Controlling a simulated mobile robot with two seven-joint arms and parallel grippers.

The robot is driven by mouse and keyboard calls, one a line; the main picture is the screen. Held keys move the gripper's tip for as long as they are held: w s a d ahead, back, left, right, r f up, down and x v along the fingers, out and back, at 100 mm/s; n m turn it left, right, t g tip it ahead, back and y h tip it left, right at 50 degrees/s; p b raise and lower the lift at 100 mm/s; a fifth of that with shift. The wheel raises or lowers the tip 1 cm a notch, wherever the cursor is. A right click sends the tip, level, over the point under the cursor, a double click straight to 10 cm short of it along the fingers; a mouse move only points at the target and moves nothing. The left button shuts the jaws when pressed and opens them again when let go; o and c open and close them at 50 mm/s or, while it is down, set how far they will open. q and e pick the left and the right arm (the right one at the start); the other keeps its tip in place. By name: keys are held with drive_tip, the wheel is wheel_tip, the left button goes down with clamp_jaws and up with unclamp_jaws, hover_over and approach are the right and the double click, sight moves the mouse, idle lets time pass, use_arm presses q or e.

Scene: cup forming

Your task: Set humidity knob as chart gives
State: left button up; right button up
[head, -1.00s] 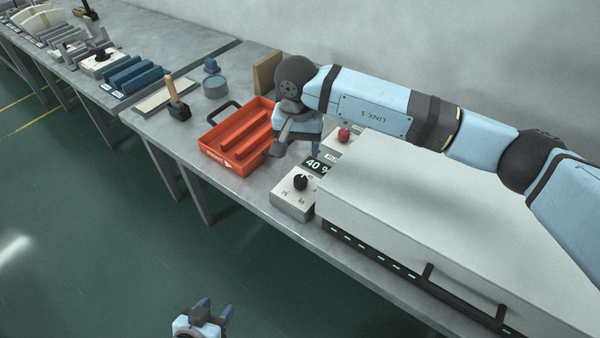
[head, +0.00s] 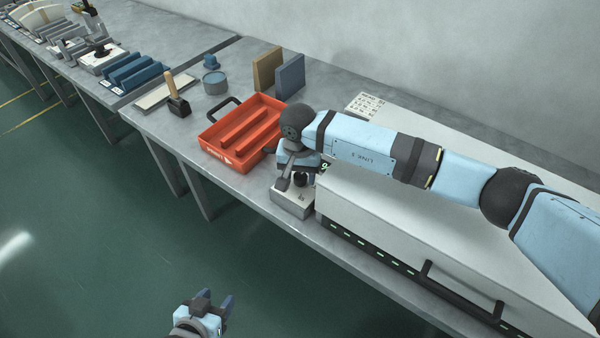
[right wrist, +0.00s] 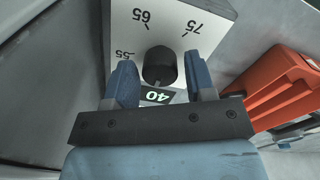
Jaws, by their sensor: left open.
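The humidity knob (right wrist: 160,67) is black and sits on a light box with a dial marked 55, 65 and 75; in the head view the box (head: 291,203) is at the table's front edge. A green 40 shows on the small display (right wrist: 157,96) beside it. My right gripper (head: 302,182) is over the box, open, with one finger on each side of the knob and small gaps showing. The knob's pointer is hard to read. The chart (head: 365,103) is a white card behind the large white housing, its text too small to read. My left gripper (head: 214,302) is open and empty, away from the table.
The large white housing (head: 400,205) with a black handle (head: 465,290) stands right of the knob box. A red tray (head: 237,140) is to the left. Farther left are a mallet (head: 177,95), a round tin (head: 215,82) and blue blocks (head: 135,75). Upright boards (head: 290,76) stand behind the tray.

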drive_tip(key=c, duration=0.6)
